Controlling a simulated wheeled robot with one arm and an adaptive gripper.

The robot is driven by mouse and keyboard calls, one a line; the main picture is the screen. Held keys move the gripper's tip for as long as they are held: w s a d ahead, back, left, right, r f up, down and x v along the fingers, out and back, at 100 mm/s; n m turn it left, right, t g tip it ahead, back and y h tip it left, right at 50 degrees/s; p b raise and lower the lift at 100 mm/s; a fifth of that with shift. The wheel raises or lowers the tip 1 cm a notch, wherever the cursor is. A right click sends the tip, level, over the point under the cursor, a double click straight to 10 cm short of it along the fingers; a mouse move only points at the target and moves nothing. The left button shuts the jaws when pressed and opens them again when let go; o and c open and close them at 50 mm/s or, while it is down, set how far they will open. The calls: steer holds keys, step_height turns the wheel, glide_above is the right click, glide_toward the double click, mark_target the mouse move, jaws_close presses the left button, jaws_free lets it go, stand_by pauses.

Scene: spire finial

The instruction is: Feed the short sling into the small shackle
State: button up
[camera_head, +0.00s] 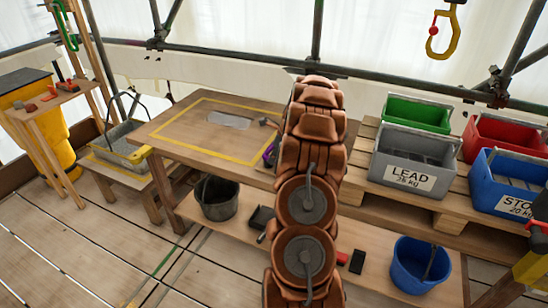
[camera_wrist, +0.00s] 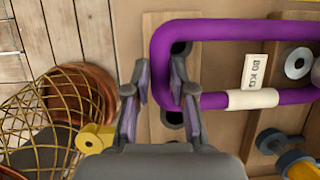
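A purple sling (camera_wrist: 230,30) lies as a rounded loop over a wooden board in the wrist view, with a pale sleeve (camera_wrist: 253,98) and a tag reading about "80 KG" (camera_wrist: 255,73). A bit of purple (camera_head: 269,154) shows left of my arm in the head view. My gripper (camera_wrist: 160,80) is open, its fingers around the loop's left bend; contact is unclear. The head view hides it behind my arm. Yellow and blue-grey hardware (camera_wrist: 272,141) sits at lower right in the wrist view; I cannot tell whether it is the small shackle.
A metal ring (camera_wrist: 298,62) lies inside the loop. A yellow net basket (camera_wrist: 50,105) and yellow spool (camera_wrist: 95,138) are at left. The workbench (camera_head: 165,127) carries a grey plate (camera_head: 228,119). Grey LEAD (camera_head: 414,160) and blue STONE (camera_head: 510,180) bins stand right; a yellow hook (camera_head: 444,35) hangs above.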

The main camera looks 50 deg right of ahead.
steer(key=o, duration=0.4)
steer(key=shift+o, duration=0.2)
steer(key=v, duration=1.2)
